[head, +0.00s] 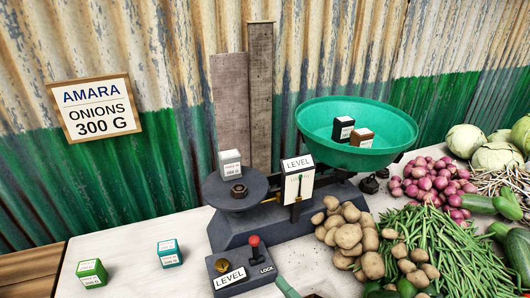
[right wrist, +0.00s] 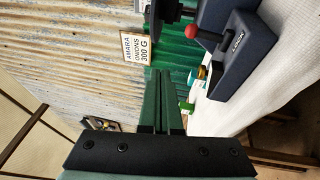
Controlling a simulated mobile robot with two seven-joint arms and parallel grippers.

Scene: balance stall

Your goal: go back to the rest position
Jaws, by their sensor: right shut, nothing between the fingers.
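My right gripper (head: 287,287) only just shows at the bottom edge of the head view, in front of the lever box. In the right wrist view its green fingers (right wrist: 158,100) are together with nothing between them. My left gripper is not in view. The balance scale (head: 235,232) stands on the white table, with a grey block on its dark left plate (head: 222,194). Its green pan (head: 318,118) holds a black block (head: 343,129) and a brown block (head: 362,138). The lever box (head: 240,277) has a red-knobbed lever (head: 254,242).
A green block (head: 91,274) and a teal block (head: 169,253) stand on the white table (head: 130,277) at left. Potatoes (head: 348,236), green beans (head: 440,250) and onions (head: 440,185) crowd the right. A sign (head: 97,108) reading onions 300 g hangs on the corrugated wall.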

